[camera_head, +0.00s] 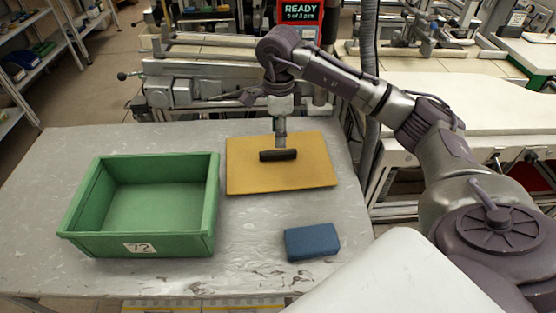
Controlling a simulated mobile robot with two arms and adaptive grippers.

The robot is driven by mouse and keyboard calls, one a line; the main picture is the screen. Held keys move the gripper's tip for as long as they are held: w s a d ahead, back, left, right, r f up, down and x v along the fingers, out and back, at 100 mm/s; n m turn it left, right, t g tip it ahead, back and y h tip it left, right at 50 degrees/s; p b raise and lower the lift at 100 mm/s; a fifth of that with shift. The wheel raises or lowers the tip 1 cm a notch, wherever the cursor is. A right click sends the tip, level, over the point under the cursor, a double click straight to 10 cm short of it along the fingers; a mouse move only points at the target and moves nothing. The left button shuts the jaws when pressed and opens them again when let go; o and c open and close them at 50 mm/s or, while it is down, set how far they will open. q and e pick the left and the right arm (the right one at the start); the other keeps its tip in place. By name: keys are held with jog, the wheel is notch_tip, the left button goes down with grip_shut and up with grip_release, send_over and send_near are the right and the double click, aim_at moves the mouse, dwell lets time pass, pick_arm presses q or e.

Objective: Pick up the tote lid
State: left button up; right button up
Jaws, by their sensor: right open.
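The tote lid (245,175) is a flat yellow-orange panel lying on the grey table, with a dark bar-shaped handle (278,155) at its middle. The green tote (140,244), with a "72" label on its front, stands open and empty to the left of the lid. My right gripper (280,143) points straight down over the middle of the lid, right at the handle. It is open; its fingers are small in the picture, and I cannot tell whether they touch the handle. My left gripper is not in view.
A blue block (312,242) lies on the table (250,270) in front of the lid. Metal machinery (190,90) and a lit "READY" screen (300,12) are behind the table. The table is bare between tote and block.

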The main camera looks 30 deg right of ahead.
aim_at(278, 151)
jog(key=f, duration=0.2)
jog(key=f+p, duration=0.1)
jog(key=f, duration=0.4)
jog(key=shift+w+d+f, duration=0.15)
jog(key=shift+w+f, duration=0.25)
grip_shut()
